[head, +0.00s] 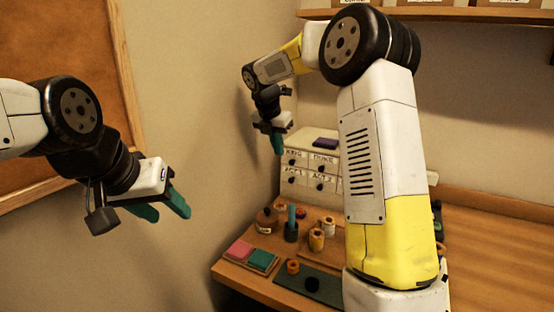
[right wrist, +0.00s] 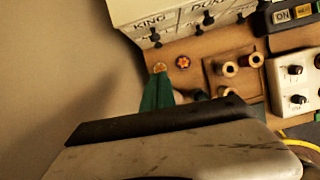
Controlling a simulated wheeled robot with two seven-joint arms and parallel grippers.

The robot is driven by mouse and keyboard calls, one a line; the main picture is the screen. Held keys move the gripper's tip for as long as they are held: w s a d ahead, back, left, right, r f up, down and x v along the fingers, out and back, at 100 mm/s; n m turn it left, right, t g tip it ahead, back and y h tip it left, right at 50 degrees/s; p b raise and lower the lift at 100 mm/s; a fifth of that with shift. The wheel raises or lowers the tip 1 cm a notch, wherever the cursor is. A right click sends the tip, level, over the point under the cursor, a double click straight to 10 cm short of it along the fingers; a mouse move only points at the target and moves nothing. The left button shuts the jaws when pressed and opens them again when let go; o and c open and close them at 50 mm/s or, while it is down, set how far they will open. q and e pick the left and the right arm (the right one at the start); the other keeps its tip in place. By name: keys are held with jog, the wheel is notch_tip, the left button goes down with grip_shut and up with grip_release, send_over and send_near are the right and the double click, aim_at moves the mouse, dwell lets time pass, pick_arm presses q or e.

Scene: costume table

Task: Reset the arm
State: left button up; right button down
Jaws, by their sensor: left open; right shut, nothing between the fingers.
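My left gripper (head: 164,207) hangs in the air at the left of the head view, its teal fingers spread and nothing between them. My right arm (head: 375,150) rises large in the middle of the head view and bends back toward the wall. My right gripper (head: 278,144) points down in front of the labelled drawer box, above the table. Its teal fingers are together and hold nothing. In the right wrist view the closed fingers (right wrist: 157,94) show above the table, partly covered by the gripper's body.
The wooden table (head: 490,265) carries a white drawer box (head: 318,182), pink and green pads (head: 240,250), a dark mat (head: 325,288) and several small spools and jars. A shelf (head: 450,14) runs above. A framed board (head: 60,60) hangs left. The right wrist view shows a switch box (right wrist: 297,85).

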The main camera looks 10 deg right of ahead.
jog(key=s+d+r+m+y, duration=0.1)
jog(key=s+d+r+m, duration=0.1)
jog(key=s+r+m, duration=0.5)
jog(key=s+d+r+m+y, duration=0.1)
jog(key=s+m, duration=0.4)
jog(key=s, duration=0.5)
jog(key=s+f+m+t+y, duration=0.1)
jog(key=s+f+m, duration=0.1)
jog(key=s+m, duration=0.6)
jog(key=s+d+f+m+t+y, duration=0.1)
jog(key=s+f+m, duration=0.1)
jog(key=s+m, duration=0.5)
jog(key=s, duration=0.3)
jog(key=shift+f+m+t+y, duration=0.3)
jog(key=shift+m+t+y, duration=0.1)
jog(key=shift+s, duration=0.1)
